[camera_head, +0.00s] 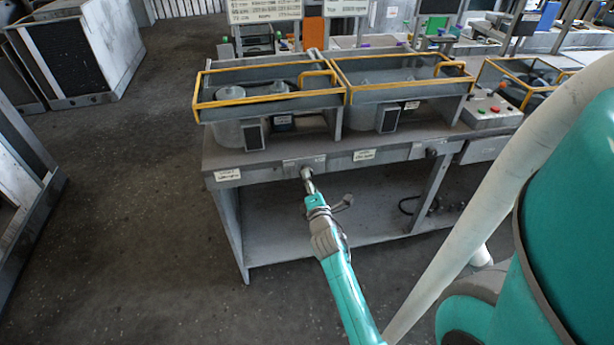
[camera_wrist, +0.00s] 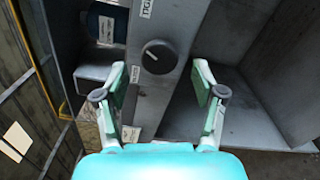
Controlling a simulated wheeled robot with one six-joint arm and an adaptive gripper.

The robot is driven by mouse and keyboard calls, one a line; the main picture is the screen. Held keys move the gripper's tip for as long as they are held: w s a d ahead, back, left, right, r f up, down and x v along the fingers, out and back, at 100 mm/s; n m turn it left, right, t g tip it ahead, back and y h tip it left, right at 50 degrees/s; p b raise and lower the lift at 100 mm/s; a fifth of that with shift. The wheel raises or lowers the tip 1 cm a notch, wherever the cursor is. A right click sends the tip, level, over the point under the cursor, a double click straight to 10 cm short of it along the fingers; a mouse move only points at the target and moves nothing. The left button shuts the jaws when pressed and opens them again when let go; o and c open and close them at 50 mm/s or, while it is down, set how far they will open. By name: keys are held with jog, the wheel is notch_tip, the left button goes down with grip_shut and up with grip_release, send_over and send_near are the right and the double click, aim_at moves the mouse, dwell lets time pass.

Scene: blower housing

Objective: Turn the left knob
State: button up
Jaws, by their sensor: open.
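The left knob (camera_wrist: 159,57) is a round black dial with a white pointer mark, set in the grey front panel of the bench. In the wrist view it sits ahead of my gripper (camera_wrist: 158,85), centred between the two fingertips but beyond them. My gripper is open, with green pads facing each other and nothing between them. In the head view my gripper (camera_head: 308,182) reaches the bench's front panel and mostly covers the left knob (camera_head: 306,172). A second dark knob (camera_head: 431,152) is farther right on the same panel. I cannot tell whether the fingers touch the panel.
The bench (camera_head: 225,178) carries grey housings under yellow-railed frames (camera_head: 270,97). Below the panel is an open lower shelf (camera_head: 290,240). A control box with coloured buttons (camera_head: 492,112) stands at the right. The floor (camera_head: 140,200) left of the bench is clear.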

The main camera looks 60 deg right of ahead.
jog(key=v, duration=0.8)
dwell(0.4)
jog(key=s+a+f+m+t+y, duration=0.15)
jog(key=s+a+y, duration=0.25)
jog(key=a, duration=0.8)
jog(key=s+a+f+m+t+y, duration=0.1)
jog(key=s+a+m+t+y, duration=0.2)
jog(key=a, duration=0.9)
jog(key=s+a+r+m+y, duration=0.3)
jog(key=s+a, duration=0.3)
jog(key=s, duration=0.2)
jog(key=s+a+r+m+g+y, duration=0.1)
jog(key=s+a+r+m+y, duration=0.2)
jog(key=s, duration=0.5)
jog(key=a+r+m, duration=0.1)
jog(key=a, duration=0.1)
jog(key=shift+a+r+y, duration=0.35)
jog(key=shift+a+y, duration=0.05)
jog(key=shift+w, duration=0.1)
